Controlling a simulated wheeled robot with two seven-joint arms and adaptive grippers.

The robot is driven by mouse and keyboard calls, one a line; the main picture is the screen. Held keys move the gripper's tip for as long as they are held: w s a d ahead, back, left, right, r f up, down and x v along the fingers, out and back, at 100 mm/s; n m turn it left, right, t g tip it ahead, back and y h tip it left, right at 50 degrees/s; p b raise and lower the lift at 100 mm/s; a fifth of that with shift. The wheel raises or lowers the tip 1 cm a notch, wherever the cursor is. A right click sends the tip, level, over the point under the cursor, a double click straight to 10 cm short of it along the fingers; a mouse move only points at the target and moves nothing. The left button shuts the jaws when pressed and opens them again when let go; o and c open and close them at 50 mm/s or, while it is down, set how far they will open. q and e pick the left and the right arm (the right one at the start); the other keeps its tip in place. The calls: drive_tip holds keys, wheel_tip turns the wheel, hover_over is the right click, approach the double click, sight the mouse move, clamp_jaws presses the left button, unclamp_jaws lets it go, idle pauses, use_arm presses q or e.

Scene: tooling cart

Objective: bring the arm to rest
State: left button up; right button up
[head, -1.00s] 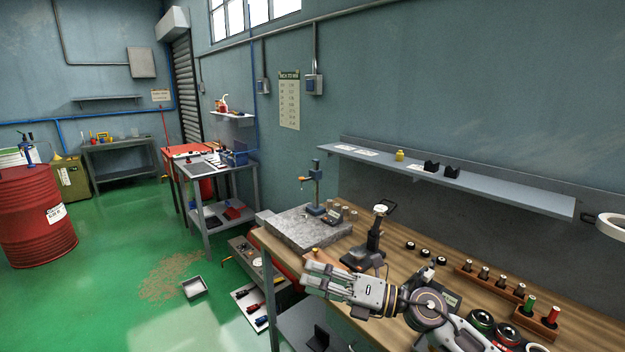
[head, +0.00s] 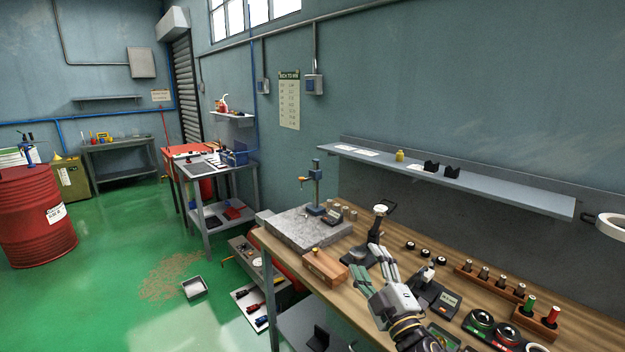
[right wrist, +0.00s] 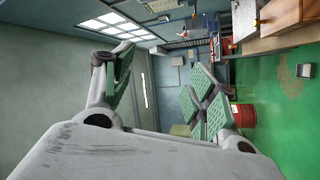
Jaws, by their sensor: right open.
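My right gripper (head: 370,270) is above the wooden workbench (head: 450,275) at the lower right of the head view, between a wooden block (head: 325,268) and a dark box with a display (head: 437,297). Its fingers are spread apart and nothing is between them. In the right wrist view the open fingers (right wrist: 160,90) show green pads, with the wall and floor far behind. My left gripper is not in the head view.
A grey granite plate (head: 292,232) with a gauge stand (head: 316,190) lies at the bench's far left corner. A black stand (head: 377,226) rises just behind my gripper. Racks of small parts (head: 500,285) line the right side. A shelf (head: 500,185) runs along the wall.

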drive_tip(key=s+d+f+m+g+h, duration=0.4)
drive_tip(key=d+f+m, duration=0.1)
drive_tip(key=f, duration=0.4)
drive_tip(key=s+d+f+m+g+h, duration=0.3)
drive_tip(key=s+d+f+m+g, duration=0.15)
drive_tip(key=f, duration=0.45)
drive_tip(key=s+f+m+g+y, duration=0.1)
drive_tip(key=s+f+m+g, duration=0.1)
drive_tip(key=s+f+g, duration=0.45)
drive_tip(key=s+f+m+g, duration=0.15)
drive_tip(key=s+f, duration=0.25)
drive_tip(key=s, duration=0.6)
drive_tip(key=s+f+g, duration=0.1)
drive_tip(key=s+f, duration=0.1)
drive_tip(key=f, duration=1.5)
drive_tip(key=s+f, duration=0.2)
drive_tip(key=f, duration=1.5)
drive_tip(key=s+d+f+g, duration=0.1)
drive_tip(key=s+d+f, duration=0.2)
drive_tip(key=s+f, duration=1.6)
drive_tip(key=s, duration=0.2)
drive_tip(key=shift+s+d, duration=0.15)
drive_tip(key=shift+s, duration=0.15)
drive_tip(key=shift+g, duration=0.25)
